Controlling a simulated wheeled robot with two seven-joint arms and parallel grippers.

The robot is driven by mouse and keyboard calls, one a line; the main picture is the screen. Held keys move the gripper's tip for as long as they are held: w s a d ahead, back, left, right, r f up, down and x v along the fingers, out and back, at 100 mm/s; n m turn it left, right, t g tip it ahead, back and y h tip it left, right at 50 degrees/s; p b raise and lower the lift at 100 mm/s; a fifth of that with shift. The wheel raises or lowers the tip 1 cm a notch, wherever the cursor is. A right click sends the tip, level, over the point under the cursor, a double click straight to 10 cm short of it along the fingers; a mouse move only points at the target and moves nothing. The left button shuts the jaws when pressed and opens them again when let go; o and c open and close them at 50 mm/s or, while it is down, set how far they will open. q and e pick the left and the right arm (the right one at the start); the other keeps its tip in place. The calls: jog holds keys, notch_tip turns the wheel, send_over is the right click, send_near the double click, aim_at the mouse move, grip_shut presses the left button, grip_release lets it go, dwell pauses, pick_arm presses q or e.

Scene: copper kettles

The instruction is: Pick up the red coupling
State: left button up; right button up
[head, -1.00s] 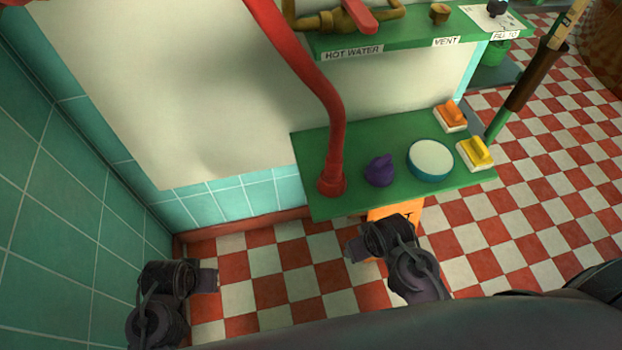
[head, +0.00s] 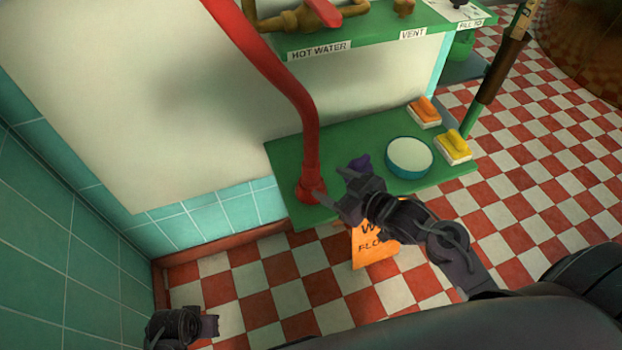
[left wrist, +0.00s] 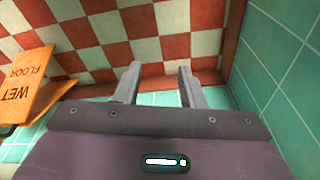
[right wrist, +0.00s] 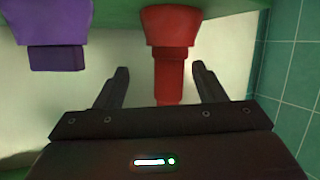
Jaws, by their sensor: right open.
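The red coupling (head: 311,188) stands on the green lower shelf, at the bottom end of a red hose. My right gripper (head: 333,193) is open beside it, on its right in the head view. In the right wrist view the coupling (right wrist: 168,70) shows upside down, ahead of and between the two spread fingers (right wrist: 160,75), with a gap on each side. I cannot tell how deep it is between them. My left gripper (left wrist: 159,70) is open and empty, low over the floor; it shows at the bottom left of the head view (head: 212,326).
A purple object (head: 359,163) stands close by, partly behind my right gripper; a white-topped bowl (head: 409,157) and orange (head: 425,112) and yellow (head: 454,147) brushes are to the right. A wet-floor sign (head: 372,248) stands below. The upper shelf (head: 380,42) overhangs behind.

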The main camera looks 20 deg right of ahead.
aim_at(311, 162)
jog(key=w+a+y, duration=0.1)
jog(key=w+a+r+n+y, duration=0.1)
jog(key=w+y, duration=0.1)
jog(key=w+a+r+t+y, duration=0.1)
jog(key=w+a+y, duration=0.1)
jog(key=shift+r+b, duration=0.2)
jog(key=shift+b, duration=0.1)
jog(key=shift+r+n, duration=0.1)
jog(key=shift+n, duration=0.2)
jog(key=c, duration=1)
pick_arm(q)
jog(key=s+f, duration=0.3)
jog(key=f, duration=0.3)
jog(key=shift+s+d+f+g, duration=0.15)
jog(key=shift+d+f+g, duration=0.1)
jog(key=shift+f+g, duration=0.1)
pick_arm(e)
jog(key=shift+r, duration=0.1)
